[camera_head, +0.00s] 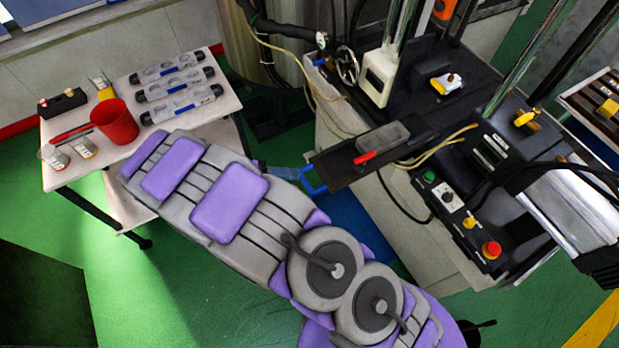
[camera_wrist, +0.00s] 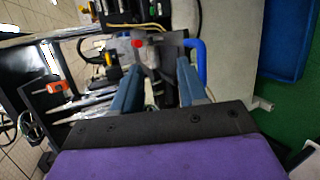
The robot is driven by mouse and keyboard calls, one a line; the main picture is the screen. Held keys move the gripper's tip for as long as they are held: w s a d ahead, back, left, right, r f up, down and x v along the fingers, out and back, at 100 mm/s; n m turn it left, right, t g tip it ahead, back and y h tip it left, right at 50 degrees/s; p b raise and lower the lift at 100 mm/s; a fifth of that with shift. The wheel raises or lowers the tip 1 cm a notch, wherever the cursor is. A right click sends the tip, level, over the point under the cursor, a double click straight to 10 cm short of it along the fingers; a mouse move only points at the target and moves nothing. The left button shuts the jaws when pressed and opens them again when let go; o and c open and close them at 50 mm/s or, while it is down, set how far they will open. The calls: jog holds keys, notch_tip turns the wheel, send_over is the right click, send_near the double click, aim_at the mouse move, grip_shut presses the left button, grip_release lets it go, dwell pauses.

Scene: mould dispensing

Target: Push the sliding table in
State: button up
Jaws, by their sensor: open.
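The sliding table (camera_head: 335,172) is a dark plate that juts out to the left past the edge of the machine's bed. A grey mould (camera_head: 384,140) with a red grip lies on it. A blue handle (camera_head: 313,182) is at the plate's outer end. My gripper (camera_head: 297,174) is close to this handle, with its blue-grey fingers pointing at the plate's end. In the wrist view my gripper (camera_wrist: 160,72) is open and empty between its fingers. The blue handle (camera_wrist: 201,62) is just right of the right finger. I cannot tell whether they touch.
A control panel (camera_head: 462,215) with a red button is right of the sliding table. Cables hang around the machine. A white side table (camera_head: 110,165) with a red cup (camera_head: 115,121) and clear tubes stands at left.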

jog(key=s+a+f+n+t, duration=0.25)
jog(key=a+f+t, duration=0.25)
jog(key=a+f, duration=0.25)
jog(key=b+x, duration=0.1)
jog(key=x, duration=1.5)
jog(key=shift+d+m, duration=0.2)
jog(key=shift+m, duration=0.15)
jog(key=shift+w, duration=0.1)
jog(key=shift+f, duration=0.1)
jog(key=c, duration=0.7)
grip_shut()
jog(key=shift+f, duration=0.1)
